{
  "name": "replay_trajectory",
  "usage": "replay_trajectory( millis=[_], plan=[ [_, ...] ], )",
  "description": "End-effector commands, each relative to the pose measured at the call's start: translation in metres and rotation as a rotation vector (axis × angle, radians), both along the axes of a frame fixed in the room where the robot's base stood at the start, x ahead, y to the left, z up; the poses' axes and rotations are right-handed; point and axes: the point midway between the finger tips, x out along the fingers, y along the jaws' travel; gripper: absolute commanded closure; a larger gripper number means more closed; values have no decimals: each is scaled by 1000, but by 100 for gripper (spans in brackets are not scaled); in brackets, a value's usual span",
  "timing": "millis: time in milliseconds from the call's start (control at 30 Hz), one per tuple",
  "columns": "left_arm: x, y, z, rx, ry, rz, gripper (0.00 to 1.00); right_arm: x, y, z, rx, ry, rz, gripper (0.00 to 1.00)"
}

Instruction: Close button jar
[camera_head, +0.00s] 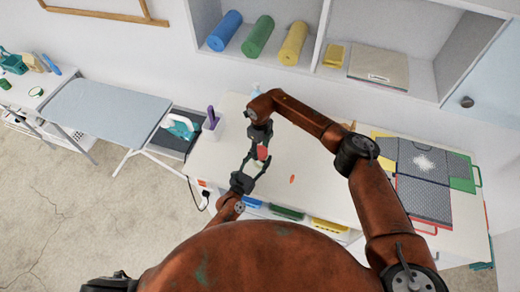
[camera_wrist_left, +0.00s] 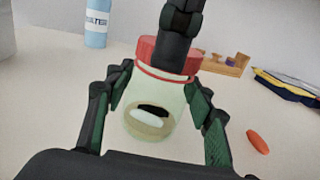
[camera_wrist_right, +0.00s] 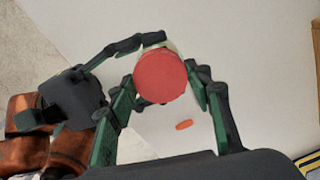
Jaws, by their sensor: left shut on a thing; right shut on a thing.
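The jar (camera_wrist_left: 152,108) is pale and see-through, with one dark and one white button showing inside. It stands between the fingers of my left gripper (camera_wrist_left: 155,115), which is shut on it. The red lid (camera_wrist_right: 160,76) is on top of the jar; in the left wrist view the red lid (camera_wrist_left: 150,55) looks slightly tilted at the jar's mouth. My right gripper (camera_wrist_right: 165,85) reaches down from above and is shut on the lid. In the head view the lid (camera_head: 262,153) shows between both grippers. I cannot tell whether the lid is fully seated.
An orange oval button (camera_wrist_left: 258,141) lies loose on the white table (camera_head: 225,160), near the jar. A blue-white bottle (camera_wrist_left: 97,22) and a wooden holder (camera_wrist_left: 225,65) stand behind. Folded cloths and mats (camera_head: 425,195) lie on the right. The table around the jar is mostly clear.

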Motion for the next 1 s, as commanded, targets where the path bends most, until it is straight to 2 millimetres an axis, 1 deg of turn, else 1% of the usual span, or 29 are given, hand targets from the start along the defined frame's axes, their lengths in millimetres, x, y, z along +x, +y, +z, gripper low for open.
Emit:
replay_trajectory(
  millis=[100, 1000],
  plan=[
    [0, 0, -1, 0, 1, 0, 100, 0, 1, 1, 1, 0, -241, 61],
    [0, 0, -1, 1, 2, -1, 100, 0, 1, 0, 0, 1, -2107, 61]
  ],
)
